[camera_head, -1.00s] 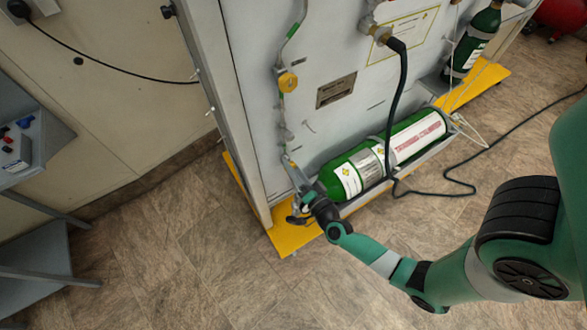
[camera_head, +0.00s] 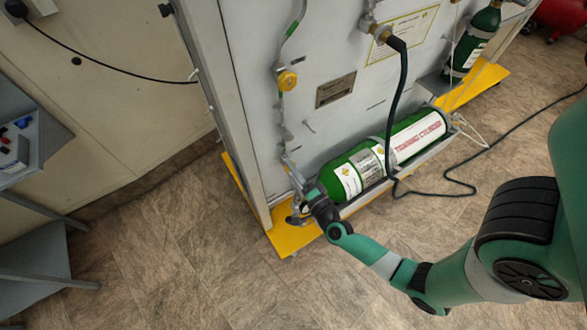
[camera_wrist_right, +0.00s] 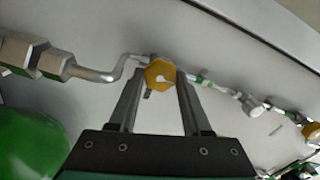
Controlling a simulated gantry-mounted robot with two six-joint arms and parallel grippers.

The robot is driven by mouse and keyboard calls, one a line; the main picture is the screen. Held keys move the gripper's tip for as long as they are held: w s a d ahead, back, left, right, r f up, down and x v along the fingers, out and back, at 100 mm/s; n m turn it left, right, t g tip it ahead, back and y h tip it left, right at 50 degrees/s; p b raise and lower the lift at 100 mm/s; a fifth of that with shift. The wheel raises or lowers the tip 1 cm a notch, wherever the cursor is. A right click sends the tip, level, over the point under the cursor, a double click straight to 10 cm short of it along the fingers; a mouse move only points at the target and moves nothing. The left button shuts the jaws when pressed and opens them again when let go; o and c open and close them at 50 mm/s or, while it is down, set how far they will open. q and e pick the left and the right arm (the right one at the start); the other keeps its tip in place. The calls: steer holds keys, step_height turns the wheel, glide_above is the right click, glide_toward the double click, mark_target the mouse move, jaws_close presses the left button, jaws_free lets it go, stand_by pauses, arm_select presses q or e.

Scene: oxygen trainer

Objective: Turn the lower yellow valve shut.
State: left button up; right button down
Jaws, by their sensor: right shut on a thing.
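The lower yellow valve (camera_wrist_right: 159,74) sits on the thin pipe line on the grey panel. In the right wrist view it is between the fingertips of my right gripper (camera_wrist_right: 156,82), which is shut on it. In the head view my right gripper (camera_head: 288,164) reaches the low end of the pipe line, and the lower valve is hidden or too small to make out there. The upper yellow valve (camera_head: 288,80) is higher on the same line; it also shows at the right edge of the right wrist view (camera_wrist_right: 312,130). My left gripper is not in view.
A green training cylinder (camera_head: 416,139) lies in a rack just right of my right gripper. A black hose (camera_head: 397,105) hangs in front of the panel and trails across the floor. The yellow base (camera_head: 291,240) edges the panel. A grey shelf (camera_head: 45,150) stands at left.

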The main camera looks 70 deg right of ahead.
steer(key=shift+c, duration=1.7)
jaws_free()
steer(key=p+v, duration=0.3)
steer(key=v, duration=0.8)
steer(key=shift+s+a+p, duration=0.2)
steer(key=shift+s+p, duration=0.1)
